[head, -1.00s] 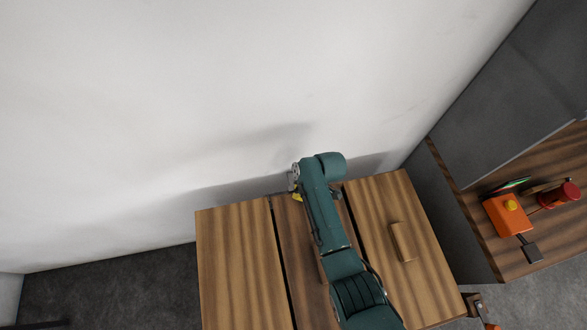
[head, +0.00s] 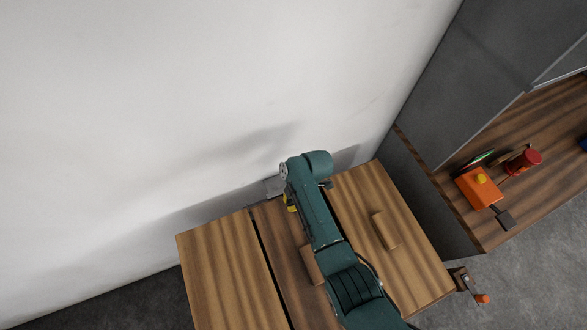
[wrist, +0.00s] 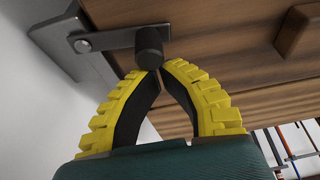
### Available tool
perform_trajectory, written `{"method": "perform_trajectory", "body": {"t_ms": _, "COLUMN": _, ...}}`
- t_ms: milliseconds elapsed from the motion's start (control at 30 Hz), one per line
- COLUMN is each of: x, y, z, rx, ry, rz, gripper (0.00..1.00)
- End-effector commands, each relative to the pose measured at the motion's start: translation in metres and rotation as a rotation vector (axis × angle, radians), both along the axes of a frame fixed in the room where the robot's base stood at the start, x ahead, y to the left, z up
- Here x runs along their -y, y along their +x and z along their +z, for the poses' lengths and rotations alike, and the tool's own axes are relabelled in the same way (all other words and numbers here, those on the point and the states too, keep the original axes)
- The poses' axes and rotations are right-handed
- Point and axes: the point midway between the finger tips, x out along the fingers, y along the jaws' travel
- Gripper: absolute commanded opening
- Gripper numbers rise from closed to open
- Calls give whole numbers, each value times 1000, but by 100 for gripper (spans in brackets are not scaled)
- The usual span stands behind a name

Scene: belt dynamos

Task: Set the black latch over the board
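In the wrist view, the latch is a grey metal bar (wrist: 112,39) pivoted on a bracket, with a black cylindrical knob (wrist: 149,47) at its free end. The bar and knob appear in front of the edge of the wooden boards; contact with them cannot be told. My gripper (wrist: 158,71) has yellow ridged fingers with black pads. Its tips come together right at the knob's lower end, with no clear gap holding the knob.
A side board (head: 405,255) with a wooden handle (head: 385,230) lies to the right. A crank with an orange knob (head: 482,298) sticks out at its corner. A shelf (head: 520,205) holds an orange box (head: 478,189) and a red object (head: 523,160). The wall (head: 150,130) is close behind.

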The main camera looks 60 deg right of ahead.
Motion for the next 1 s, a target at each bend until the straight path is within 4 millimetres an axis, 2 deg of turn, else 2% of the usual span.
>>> {"method": "perform_trajectory", "body": {"t_ms": 767, "x": -4, "y": 0, "z": 1, "rx": -1, "ry": 1, "rz": 15, "gripper": 0}}
{"method": "perform_trajectory", "body": {"t_ms": 867, "x": -3, "y": 0, "z": 9, "rx": -1, "ry": 1, "rz": 15, "gripper": 0}}
{"method": "perform_trajectory", "body": {"t_ms": 1000, "x": 1, "y": -1, "z": 33, "rx": 0, "ry": 0, "rz": 17, "gripper": 0}}
